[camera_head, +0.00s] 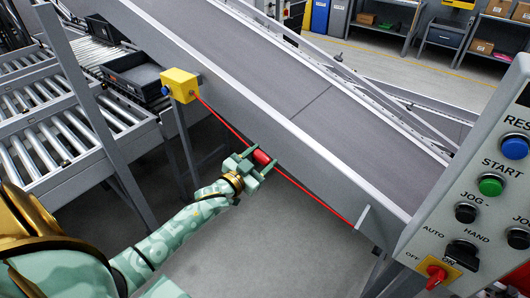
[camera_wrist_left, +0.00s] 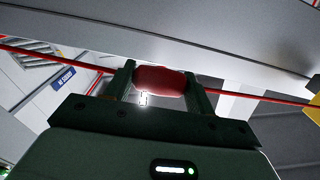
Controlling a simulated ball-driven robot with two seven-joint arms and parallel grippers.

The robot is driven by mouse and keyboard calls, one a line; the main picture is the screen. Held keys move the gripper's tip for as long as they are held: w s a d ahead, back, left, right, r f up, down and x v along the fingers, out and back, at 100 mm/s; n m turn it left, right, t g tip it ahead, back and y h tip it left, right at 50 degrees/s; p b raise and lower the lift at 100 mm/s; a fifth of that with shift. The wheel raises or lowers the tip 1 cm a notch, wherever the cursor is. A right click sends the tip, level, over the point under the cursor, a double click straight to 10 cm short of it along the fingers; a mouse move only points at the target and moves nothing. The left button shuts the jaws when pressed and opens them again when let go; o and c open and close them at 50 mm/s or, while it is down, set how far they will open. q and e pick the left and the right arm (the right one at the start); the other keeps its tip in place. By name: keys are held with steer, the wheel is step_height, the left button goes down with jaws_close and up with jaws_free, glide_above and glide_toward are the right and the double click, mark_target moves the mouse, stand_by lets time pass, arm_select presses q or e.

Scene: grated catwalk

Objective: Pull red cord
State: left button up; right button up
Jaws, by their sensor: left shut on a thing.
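The red cord (camera_head: 310,191) runs along the near side of the conveyor, from a yellow switch box (camera_head: 181,84) down to the conveyor's lower right end. A thicker red handle (camera_head: 262,157) sits on the cord. My left gripper (camera_head: 258,162) is shut on this handle, with one finger on each side. In the left wrist view the red handle (camera_wrist_left: 160,80) fills the space between the fingers, and the cord (camera_wrist_left: 240,96) leaves it on both sides. My right gripper is in neither view.
The grey conveyor belt (camera_head: 290,80) slopes across the middle, its side frame just beyond the cord. A control panel (camera_head: 470,200) with buttons stands at the right. Roller tracks (camera_head: 60,145) and a dark tray (camera_head: 135,74) are at the left. Floor below the cord is clear.

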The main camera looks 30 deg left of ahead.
arm_select(q)
steer(key=s, duration=0.2)
steer(key=shift+s+a+f+p, duration=0.1)
steer(key=shift+s+p, duration=0.25)
steer(key=shift+s, duration=0.05)
steer(key=o, duration=1.1)
steer(key=shift+s, duration=0.1)
steer(key=s, duration=0.5)
steer(key=s+a, duration=0.1)
steer(key=s, duration=1)
steer(key=shift+s+a, duration=0.15)
steer(key=shift+s, duration=0.05)
